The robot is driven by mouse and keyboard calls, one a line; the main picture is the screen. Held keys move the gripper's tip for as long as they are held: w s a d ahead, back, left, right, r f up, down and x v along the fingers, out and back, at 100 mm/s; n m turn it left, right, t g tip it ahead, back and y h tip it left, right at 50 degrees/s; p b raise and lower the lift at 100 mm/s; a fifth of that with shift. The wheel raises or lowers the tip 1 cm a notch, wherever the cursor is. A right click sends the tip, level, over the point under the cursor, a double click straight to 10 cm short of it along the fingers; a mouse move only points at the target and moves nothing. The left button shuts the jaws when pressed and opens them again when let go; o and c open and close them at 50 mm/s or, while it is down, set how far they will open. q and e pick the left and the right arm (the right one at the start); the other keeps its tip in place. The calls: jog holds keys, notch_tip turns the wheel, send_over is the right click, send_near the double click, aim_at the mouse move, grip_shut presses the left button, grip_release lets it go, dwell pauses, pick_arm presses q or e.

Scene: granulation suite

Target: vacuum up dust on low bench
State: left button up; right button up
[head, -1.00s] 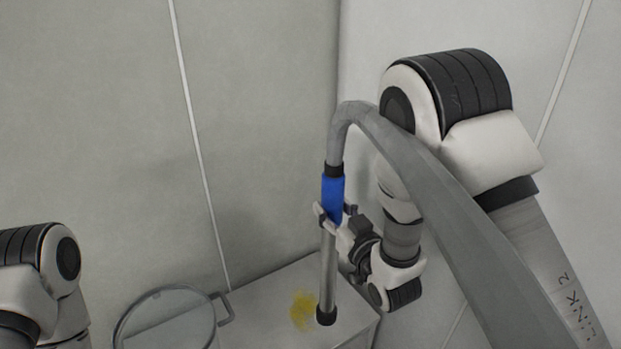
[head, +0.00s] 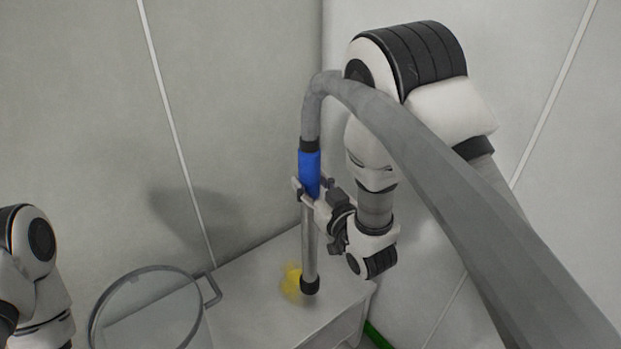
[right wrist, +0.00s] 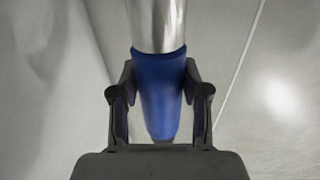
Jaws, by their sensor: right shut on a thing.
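My right gripper (head: 312,190) is shut on the blue grip (head: 309,172) of the vacuum wand; the grip also shows between the fingers in the right wrist view (right wrist: 157,90). The wand's metal tube (head: 309,238) hangs nearly upright, with its black nozzle (head: 310,285) at the low bench (head: 250,290). I cannot tell whether the nozzle touches the top. A yellow dust patch (head: 291,283) lies on the bench just left of the nozzle, partly hidden by it. The grey hose (head: 420,165) arches from the wand to the lower right. My left gripper is out of view.
A round, see-through sieve-like ring with a handle (head: 150,270) is at the bench's left. Grey walls (head: 240,110) meet in a corner behind the bench. A green item (head: 376,337) shows low, right of the bench.

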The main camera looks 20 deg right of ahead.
jog(key=shift+f, duration=0.5)
jog(key=shift+w+a+r, duration=0.1)
jog(key=shift+w+a, duration=0.05)
jog(key=shift+w, duration=0.3)
jog(key=w+a, duration=0.3)
jog(key=w, duration=0.6)
jog(key=shift+a, duration=0.2)
